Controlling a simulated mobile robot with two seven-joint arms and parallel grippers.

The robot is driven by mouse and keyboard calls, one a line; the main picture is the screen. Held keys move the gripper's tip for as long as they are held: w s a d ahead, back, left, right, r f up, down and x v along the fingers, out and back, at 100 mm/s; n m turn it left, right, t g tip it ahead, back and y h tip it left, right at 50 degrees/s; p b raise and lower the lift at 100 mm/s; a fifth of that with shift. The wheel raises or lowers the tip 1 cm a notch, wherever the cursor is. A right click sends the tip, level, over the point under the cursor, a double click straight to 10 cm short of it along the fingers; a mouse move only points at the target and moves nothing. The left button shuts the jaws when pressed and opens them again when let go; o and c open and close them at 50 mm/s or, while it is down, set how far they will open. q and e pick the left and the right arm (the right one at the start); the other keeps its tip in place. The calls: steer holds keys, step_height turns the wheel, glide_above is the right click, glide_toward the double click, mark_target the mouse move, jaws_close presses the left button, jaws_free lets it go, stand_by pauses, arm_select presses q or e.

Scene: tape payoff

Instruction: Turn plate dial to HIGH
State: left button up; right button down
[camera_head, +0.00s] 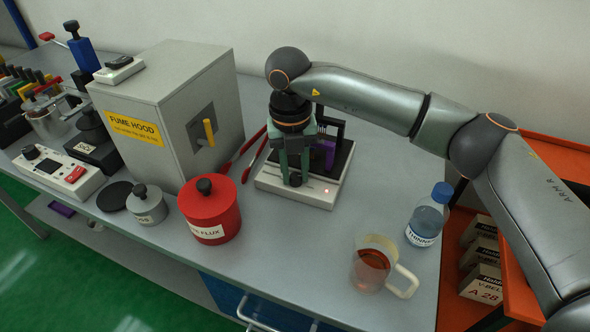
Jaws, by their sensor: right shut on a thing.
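My left gripper is not in view.
A purple item and a black rack (338,150) stand on or behind the plate. Red-handled tongs (253,150) lie left of it. A red flux jar (208,213), a glass mug (371,265) and a thinner bottle (428,215) stand nearby. Bench in front of the plate is clear.

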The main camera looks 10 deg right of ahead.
mark_target(292, 175)
steer(key=shift+r+m, duration=0.1)
steer(key=shift+m, duration=1.5)
steer(key=c, duration=0.6)
jaws_free()
steer(key=r, duration=1.2)
steer(key=shift+w+a+r+p, duration=0.15)
steer(key=shift+a+r+p, duration=0.1)
steer(key=shift+a+p, duration=0.05)
